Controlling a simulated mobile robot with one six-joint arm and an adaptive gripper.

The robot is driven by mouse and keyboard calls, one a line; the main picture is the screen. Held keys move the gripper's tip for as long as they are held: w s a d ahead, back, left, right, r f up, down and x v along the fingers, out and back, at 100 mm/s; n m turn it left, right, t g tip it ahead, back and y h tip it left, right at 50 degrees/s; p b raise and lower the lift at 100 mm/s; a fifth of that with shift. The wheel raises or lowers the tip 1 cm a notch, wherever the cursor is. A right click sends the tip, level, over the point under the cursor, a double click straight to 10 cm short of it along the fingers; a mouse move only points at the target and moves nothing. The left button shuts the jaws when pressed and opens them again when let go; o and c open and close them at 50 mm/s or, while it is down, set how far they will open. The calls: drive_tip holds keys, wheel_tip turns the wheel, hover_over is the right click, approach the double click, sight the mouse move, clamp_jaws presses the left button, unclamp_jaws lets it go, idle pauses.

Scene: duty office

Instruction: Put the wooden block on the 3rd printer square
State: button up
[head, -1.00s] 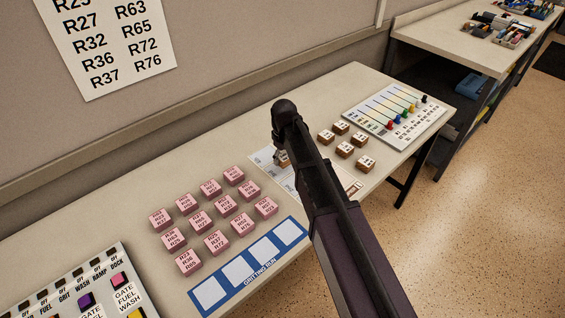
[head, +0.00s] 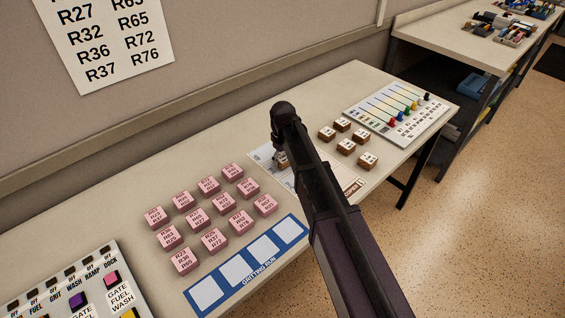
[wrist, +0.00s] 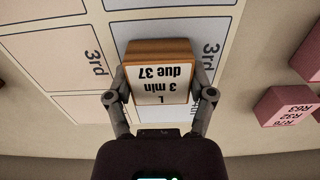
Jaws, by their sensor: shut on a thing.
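The wooden block (wrist: 158,62) has a pale label reading "L 3 min due 37", upside down in the wrist view. My gripper (wrist: 162,92) is shut on it, one finger on each side. The block is over the white printed sheet (wrist: 170,22), in the right column, with a "3rd" label (wrist: 211,62) just to its right. Another "3rd" square (wrist: 75,50) shows to the left. I cannot tell whether the block touches the sheet.
Pink blocks (head: 198,219) stand in rows left of the sheet, with the blue gritting strip (head: 247,268) in front. Several other wooden blocks (head: 346,147) stand to the right, before a slider panel (head: 398,110). A switch panel (head: 70,290) is at the near left.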

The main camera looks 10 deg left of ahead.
sight(283, 157)
drive_tip(key=shift+f, duration=0.25)
drive_tip(key=o, duration=1.2)
drive_tip(key=shift+r, duration=0.1)
drive_tip(key=shift+r, duration=0.1)
wheel_tip(283, 157, up, 12)
drive_tip(key=p, duration=1.2)
idle(0.5)
drive_tip(key=s+d+m, duration=0.3)
drive_tip(key=s+d, duration=0.2)
drive_tip(key=d, duration=0.6)
drive_tip(key=s+d+m, duration=0.4)
drive_tip(key=s+d, duration=0.1)
drive_tip(key=d, duration=0.6)
drive_tip(key=s+d+m, duration=0.3)
drive_tip(key=s+d, duration=0.2)
drive_tip(key=d, duration=0.6)
drive_tip(key=shift+s+d+m, duration=0.15)
drive_tip(key=shift+d+m, duration=0.05)
drive_tip(key=shift+m, duration=0.2)
